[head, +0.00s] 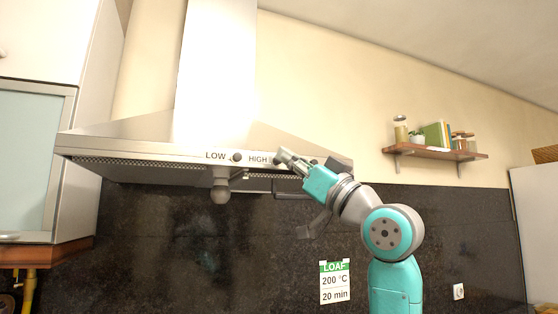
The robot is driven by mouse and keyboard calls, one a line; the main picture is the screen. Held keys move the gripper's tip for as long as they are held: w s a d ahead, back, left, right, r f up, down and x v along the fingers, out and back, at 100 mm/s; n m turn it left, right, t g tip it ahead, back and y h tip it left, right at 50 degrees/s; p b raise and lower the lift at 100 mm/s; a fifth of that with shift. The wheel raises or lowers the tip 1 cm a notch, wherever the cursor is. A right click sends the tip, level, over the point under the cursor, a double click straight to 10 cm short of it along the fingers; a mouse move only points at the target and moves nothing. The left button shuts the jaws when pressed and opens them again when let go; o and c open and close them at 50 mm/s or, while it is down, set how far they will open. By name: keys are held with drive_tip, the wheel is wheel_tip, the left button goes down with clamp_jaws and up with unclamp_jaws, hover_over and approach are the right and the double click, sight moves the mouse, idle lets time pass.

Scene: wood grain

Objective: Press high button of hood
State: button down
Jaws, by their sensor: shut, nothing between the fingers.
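The range hood (140,149) hangs on the wall at the left and middle of the head view, with a tall white chimney above it. Its front strip carries a LOW label with a dark round button (238,157) to the right of it. Further right is the HIGH label (258,159). My gripper (281,155) is shut and empty, with its fingertips at the strip just right of the HIGH label.
A round lamp-like piece (220,190) hangs under the hood. A white cabinet (75,150) stands close at the left. A wall shelf (435,152) with jars, books and a plant is at the right. A LOAF note (335,282) is on the dark backsplash.

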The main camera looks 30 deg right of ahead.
drive_tip(key=s, duration=0.6)
drive_tip(key=shift+a, duration=0.25)
idle(0.3)
idle(0.4)
